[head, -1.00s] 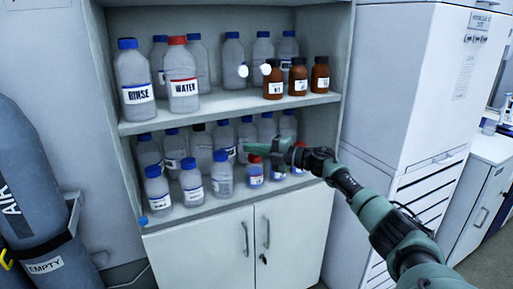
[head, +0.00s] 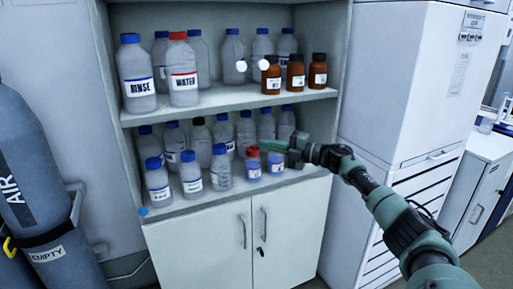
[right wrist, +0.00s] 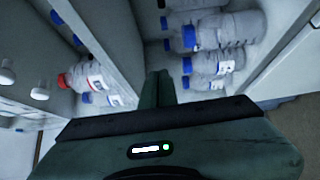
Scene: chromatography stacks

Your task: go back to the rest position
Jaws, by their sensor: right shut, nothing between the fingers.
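My right gripper (head: 276,146) is shut and empty in the head view. It is at the front of the lower shelf, by the small bottles at the right end of the front row. A small red-capped bottle (head: 253,166) stands just left of it, and a small blue-capped bottle (head: 276,164) shows just below its fingers. I cannot tell whether the gripper touches them. In the right wrist view the shut fingers (right wrist: 160,88) point toward the shelving, with blue-capped bottles (right wrist: 212,63) to their right. My left gripper is not in view.
The shelf unit (head: 230,107) holds clear bottles and brown bottles (head: 296,73) above, with closed cabinet doors (head: 205,250) below. A tall white appliance (head: 405,90) stands right, near my right arm. A grey air cylinder (head: 35,180) stands left.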

